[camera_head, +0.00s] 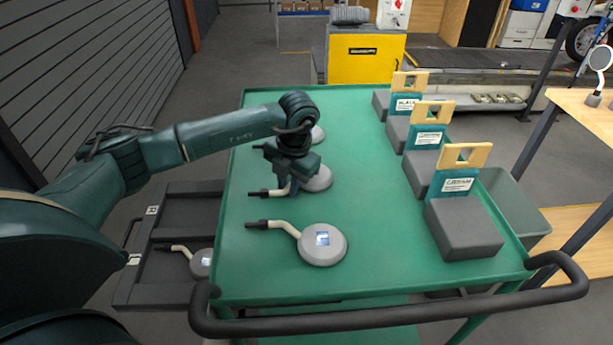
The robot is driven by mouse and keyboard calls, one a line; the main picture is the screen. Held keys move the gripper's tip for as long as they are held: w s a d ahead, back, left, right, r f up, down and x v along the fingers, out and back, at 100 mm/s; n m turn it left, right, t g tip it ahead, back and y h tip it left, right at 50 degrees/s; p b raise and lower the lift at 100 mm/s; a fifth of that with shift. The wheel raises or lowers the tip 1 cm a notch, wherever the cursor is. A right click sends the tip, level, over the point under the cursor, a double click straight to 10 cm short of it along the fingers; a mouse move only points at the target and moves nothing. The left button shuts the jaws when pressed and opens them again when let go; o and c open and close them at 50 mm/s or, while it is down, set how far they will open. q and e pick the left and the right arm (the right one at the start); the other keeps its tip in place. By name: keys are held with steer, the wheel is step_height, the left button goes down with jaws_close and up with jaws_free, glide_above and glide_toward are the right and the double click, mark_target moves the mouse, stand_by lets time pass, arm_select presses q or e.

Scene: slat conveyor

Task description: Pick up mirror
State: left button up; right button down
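Mirrors with round grey heads, bent pale handles and black grips lie on a green cart top (375,262). The near mirror (322,244) lies free, with a small bluish square on its head. A middle mirror (320,180) lies behind it. A far mirror (318,134) is mostly hidden by my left arm. My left gripper (291,188) points down at the middle mirror, over the handle beside its head, and hides part of it. I cannot tell whether its fingers are apart or closed on the handle. My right gripper is out of view.
Several grey blocks with teal and wooden tops (462,228) line the cart's right side. A black handlebar (400,317) crosses its front. A dark case (165,285) with another similar mirror (202,262) is at lower left. A wooden table (590,108) stands right.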

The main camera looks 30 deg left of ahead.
arm_select(q)
steer(key=shift+c, duration=0.2)
jaws_close()
